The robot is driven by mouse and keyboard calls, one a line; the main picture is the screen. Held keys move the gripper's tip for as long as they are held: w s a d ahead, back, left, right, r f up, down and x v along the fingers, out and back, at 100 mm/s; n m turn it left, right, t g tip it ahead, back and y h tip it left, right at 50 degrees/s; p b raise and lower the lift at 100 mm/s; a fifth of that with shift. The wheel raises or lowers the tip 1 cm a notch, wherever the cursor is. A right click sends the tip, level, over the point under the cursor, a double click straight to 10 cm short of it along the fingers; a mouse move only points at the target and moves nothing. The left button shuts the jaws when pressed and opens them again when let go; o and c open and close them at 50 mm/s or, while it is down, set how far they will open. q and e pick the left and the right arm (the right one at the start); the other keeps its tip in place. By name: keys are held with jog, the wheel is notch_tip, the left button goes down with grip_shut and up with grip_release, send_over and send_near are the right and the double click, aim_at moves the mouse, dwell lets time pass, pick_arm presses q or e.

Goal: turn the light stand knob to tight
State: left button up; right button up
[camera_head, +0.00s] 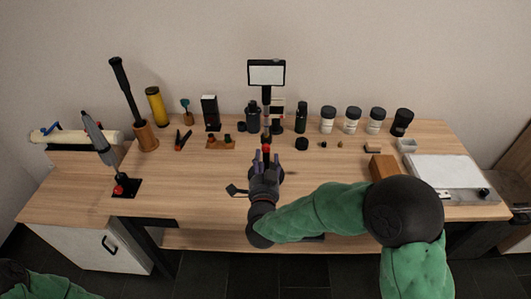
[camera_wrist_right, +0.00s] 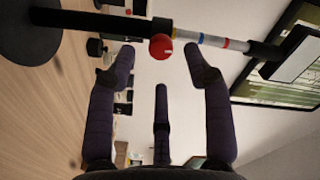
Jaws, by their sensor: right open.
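The light stand has a white lamp panel (camera_head: 266,72) on a dark pole (camera_head: 267,95) and stands upright near the table's middle. Its red knob (camera_head: 266,148) sits low on the pole. In the right wrist view the red knob (camera_wrist_right: 160,46) shows on the pole, which runs sideways there with coloured bands and a round dark base (camera_wrist_right: 28,38). My right gripper (camera_head: 267,160) is in front of the knob. Its spread fingers (camera_wrist_right: 160,62) show on either side of the knob, with a gap and nothing held. My left gripper is out of view.
Jars and bottles (camera_head: 352,120) stand along the back. A wooden block (camera_head: 383,167) and a white device (camera_head: 449,173) are at the right. A slanted grey tool (camera_head: 97,133) and a wooden holder (camera_head: 146,136) stand at the left.

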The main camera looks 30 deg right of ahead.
jog(key=v, duration=0.7)
dwell(0.4)
